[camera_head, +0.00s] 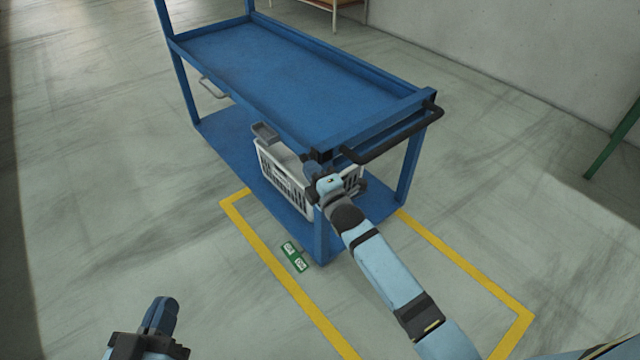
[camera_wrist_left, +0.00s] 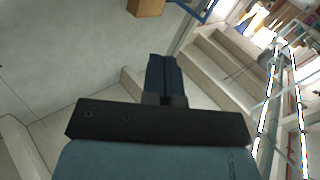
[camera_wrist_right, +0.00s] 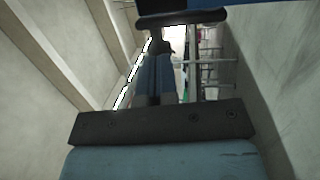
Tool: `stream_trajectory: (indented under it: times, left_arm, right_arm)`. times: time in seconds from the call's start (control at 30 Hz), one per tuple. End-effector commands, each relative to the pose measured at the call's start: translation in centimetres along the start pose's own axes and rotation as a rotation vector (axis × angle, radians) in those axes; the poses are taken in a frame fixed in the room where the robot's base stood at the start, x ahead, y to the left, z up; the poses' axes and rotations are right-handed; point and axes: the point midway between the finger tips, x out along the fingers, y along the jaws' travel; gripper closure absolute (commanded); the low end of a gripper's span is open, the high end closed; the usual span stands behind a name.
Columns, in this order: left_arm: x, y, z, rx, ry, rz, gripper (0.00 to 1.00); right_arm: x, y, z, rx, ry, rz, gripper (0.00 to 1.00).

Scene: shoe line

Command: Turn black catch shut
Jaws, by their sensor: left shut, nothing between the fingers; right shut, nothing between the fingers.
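A small black part that looks like the catch (camera_head: 321,156) sits at the near corner of the blue cart (camera_head: 290,70), under its top shelf and beside the black push handle (camera_head: 395,138). My right gripper (camera_head: 313,170) is shut and empty, its tips close to that corner, just below the black part. I cannot tell whether they touch. In the right wrist view the shut fingers (camera_wrist_right: 158,62) point at a dark part (camera_wrist_right: 164,46) under a black bar (camera_wrist_right: 182,17). The catch's turn position is unclear. My left gripper (camera_head: 163,304) is shut and empty, low over the floor, apart from the cart.
A white basket (camera_head: 285,186) stands on the cart's lower shelf, with a grey tray (camera_head: 266,132) at it. Yellow floor lines (camera_head: 310,305) frame the cart's near end. A green and white sign (camera_head: 295,256) lies on the floor. Open floor surrounds the left gripper.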

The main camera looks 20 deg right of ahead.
Motion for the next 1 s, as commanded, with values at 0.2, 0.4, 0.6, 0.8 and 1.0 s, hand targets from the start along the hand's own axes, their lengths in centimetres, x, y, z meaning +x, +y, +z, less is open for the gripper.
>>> stream_trajectory:
  times: [0.2, 0.4, 0.6, 0.8, 1.0]
  left_arm:
    - [-0.1, 0.1, -0.6, 0.004, 0.020, 0.008, 1.00]
    - [-0.1, 0.0, -0.2, 0.008, 0.009, 0.008, 1.00]
    - [-0.1, -0.2, 0.1, 0.015, -0.025, -0.002, 1.00]
    - [-0.9, -1.5, 2.9, 0.017, -0.150, -0.054, 1.00]
    - [-1.4, -2.1, 3.8, 0.028, -0.211, -0.074, 1.00]
  right_arm:
    - [0.5, 0.1, 0.0, 0.001, 0.000, 0.000, 1.00]
    - [0.5, 0.1, 0.0, 0.001, 0.000, 0.000, 1.00]
    - [0.6, 0.3, 0.0, -0.002, 0.000, -0.015, 1.00]
    - [0.7, 0.3, 0.0, -0.005, 0.000, -0.050, 1.00]
    - [0.9, 0.5, -0.1, -0.010, 0.000, -0.073, 1.00]
